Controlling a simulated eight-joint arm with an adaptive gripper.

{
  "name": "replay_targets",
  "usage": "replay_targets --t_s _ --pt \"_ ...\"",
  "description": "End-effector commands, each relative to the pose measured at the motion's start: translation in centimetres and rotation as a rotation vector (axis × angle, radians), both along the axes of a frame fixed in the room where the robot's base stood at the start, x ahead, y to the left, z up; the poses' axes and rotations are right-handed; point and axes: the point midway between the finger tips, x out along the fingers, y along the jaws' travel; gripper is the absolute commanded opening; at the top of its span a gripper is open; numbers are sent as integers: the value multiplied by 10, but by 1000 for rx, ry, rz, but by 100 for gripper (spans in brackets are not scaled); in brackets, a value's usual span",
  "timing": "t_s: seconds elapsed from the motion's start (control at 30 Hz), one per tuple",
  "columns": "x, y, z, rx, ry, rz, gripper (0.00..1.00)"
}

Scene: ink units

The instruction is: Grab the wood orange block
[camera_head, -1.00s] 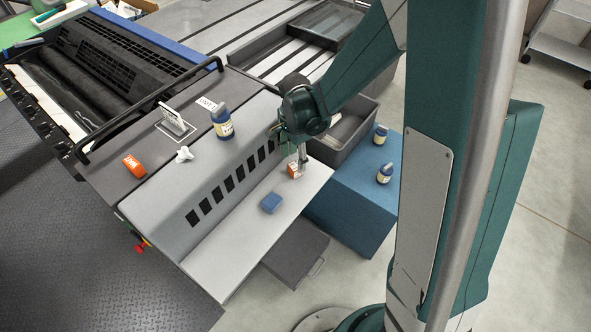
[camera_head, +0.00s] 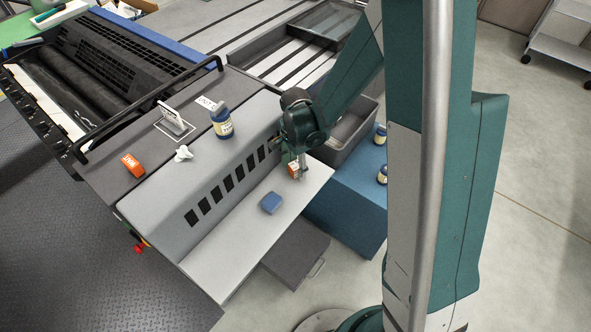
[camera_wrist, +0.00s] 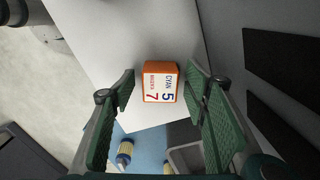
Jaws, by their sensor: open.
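The orange block (camera_wrist: 159,82) has a white label face reading "5" and "7". It sits on the light grey shelf of the machine. In the wrist view it lies ahead of my gripper (camera_wrist: 158,95), roughly midway between the two green-padded fingers, with clear gaps at both sides. My gripper is open and empty. In the head view the block (camera_head: 293,168) is partly hidden by my gripper (camera_head: 300,174), which points down over it. I cannot tell the exact height between them.
A blue block (camera_head: 271,202) lies on the same shelf (camera_head: 230,262). The slotted machine wall (camera_head: 215,185) rises beside the shelf. A grey bin (camera_head: 352,140) is behind.

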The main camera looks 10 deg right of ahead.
Motion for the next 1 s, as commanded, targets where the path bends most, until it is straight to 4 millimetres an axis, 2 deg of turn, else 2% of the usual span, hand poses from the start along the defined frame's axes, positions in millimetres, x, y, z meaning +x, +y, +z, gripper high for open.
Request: replay_targets --t_s 0.53,0.77,1.0 --pt "0 0 0 0 0 0 45" --pt "0 0 0 0 0 0 16" --pt "0 0 0 0 0 0 15"
